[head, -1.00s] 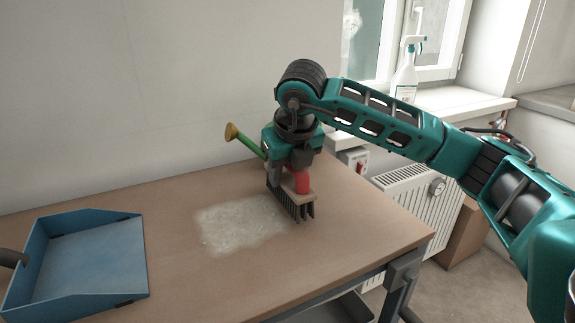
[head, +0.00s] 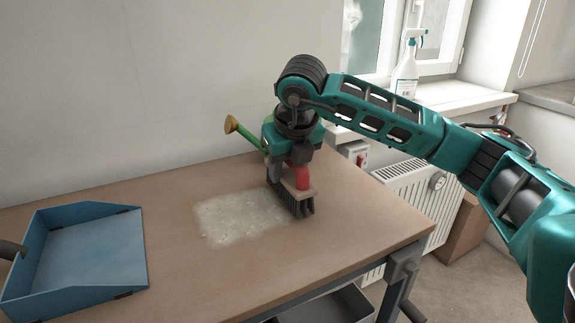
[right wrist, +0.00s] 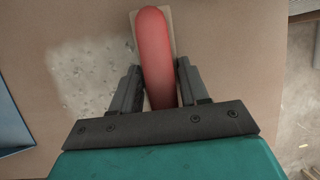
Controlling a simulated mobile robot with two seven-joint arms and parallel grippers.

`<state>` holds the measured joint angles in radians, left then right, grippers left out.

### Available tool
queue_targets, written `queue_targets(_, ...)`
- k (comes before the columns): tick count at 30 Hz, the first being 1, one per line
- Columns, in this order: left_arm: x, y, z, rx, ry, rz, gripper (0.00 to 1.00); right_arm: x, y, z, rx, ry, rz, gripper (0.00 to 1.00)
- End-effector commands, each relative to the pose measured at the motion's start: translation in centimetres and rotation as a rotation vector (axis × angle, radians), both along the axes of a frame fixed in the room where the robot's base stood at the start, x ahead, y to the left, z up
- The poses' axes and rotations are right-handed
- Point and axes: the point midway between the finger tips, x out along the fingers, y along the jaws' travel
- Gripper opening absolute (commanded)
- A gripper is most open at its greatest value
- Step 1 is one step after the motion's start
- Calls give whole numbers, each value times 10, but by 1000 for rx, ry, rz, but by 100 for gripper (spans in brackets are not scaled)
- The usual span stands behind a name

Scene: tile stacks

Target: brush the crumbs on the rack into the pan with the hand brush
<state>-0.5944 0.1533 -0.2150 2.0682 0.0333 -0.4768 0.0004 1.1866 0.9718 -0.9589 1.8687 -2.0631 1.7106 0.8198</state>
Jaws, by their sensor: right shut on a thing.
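The hand brush (head: 297,197) has a red handle, a pale wooden block and dark bristles. My right gripper (head: 290,172) is shut on its red handle, which also shows between the fingers in the right wrist view (right wrist: 158,60). The bristles are at the tabletop, at the right edge of the crumbs. The crumbs (head: 238,218) lie as a pale patch on the brown table (head: 190,270); no separate rack shows under them. The blue pan (head: 92,254) lies at the left of the table, its open side facing the crumbs. My left gripper is not in view.
A spray bottle (head: 407,68) stands on the windowsill, above a white radiator (head: 420,195). The tabletop between crumbs and pan is clear.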

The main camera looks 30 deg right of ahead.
Motion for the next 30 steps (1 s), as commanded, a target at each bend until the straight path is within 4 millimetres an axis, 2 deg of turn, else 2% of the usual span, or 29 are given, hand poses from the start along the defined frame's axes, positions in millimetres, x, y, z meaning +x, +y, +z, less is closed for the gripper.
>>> queue_targets(14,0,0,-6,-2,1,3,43,0,2,-6,0,-2,1,0)
queue_targets(24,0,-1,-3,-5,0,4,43,3,28,-4,1,-2,4,0)
queue_targets(30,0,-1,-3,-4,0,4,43,4,33,-4,1,-2,1,0)
